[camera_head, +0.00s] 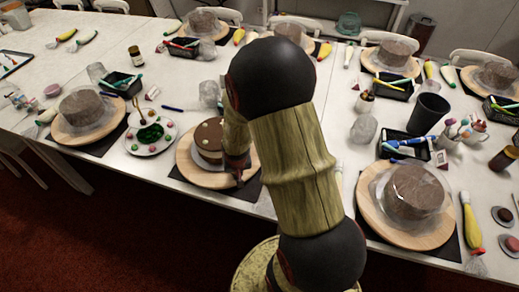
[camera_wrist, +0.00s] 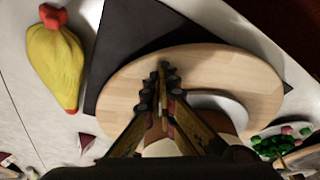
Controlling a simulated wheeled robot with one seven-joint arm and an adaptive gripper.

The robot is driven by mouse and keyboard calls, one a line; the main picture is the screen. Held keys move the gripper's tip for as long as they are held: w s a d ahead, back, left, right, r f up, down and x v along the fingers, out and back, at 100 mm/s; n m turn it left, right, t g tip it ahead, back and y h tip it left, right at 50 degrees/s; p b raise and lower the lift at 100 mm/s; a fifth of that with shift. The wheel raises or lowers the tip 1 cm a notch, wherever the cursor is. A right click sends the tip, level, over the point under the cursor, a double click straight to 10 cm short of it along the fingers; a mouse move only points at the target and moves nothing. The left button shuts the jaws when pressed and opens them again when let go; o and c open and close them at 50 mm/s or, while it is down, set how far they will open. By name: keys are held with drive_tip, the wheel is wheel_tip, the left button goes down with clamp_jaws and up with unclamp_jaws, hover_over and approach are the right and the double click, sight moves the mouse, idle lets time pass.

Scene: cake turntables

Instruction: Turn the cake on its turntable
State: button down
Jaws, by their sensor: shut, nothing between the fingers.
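The brown cake (camera_head: 208,133) with pale dots on top sits on a round wooden turntable (camera_head: 190,168) near the front table edge. My arm hides its right side. My gripper (camera_head: 239,180) points down at the front right of the turntable, beside the cake. In the wrist view my gripper (camera_wrist: 166,78) is shut and empty, its fingertips over the bare wood of the turntable (camera_wrist: 125,85). Whether they touch the wood I cannot tell. A white cake board (camera_wrist: 222,104) shows right of the fingers; the cake is mostly hidden behind them there.
A plate with green and coloured decorations (camera_head: 151,135) stands close left of the turntable. A yellow piping bag (camera_wrist: 57,60) lies beside the dark mat (camera_wrist: 140,30). Other wrapped cakes (camera_head: 412,190) (camera_head: 83,106) stand on turntables right and left. A black cup (camera_head: 427,113) stands at right.

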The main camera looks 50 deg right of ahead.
sight(245, 172)
drive_tip(key=shift+s+d+r+p, duration=0.1)
drive_tip(key=shift+s+d+p, duration=0.2)
drive_tip(key=shift+d, duration=0.25)
drive_tip(key=shift+s+d+r+p, duration=0.1)
drive_tip(key=shift+s+d+p, duration=0.05)
drive_tip(key=shift+d+p, duration=0.35)
drive_tip(key=shift+s+d+f, duration=0.1)
drive_tip(key=shift+d+f, duration=0.1)
drive_tip(key=shift+d, duration=0.3)
drive_tip(key=shift+r, duration=0.1)
drive_tip(key=shift+r+p, duration=1.3)
drive_tip(key=shift+p, duration=0.05)
wheel_tip(245, 172, up, 6)
drive_tip(key=p, duration=0.5)
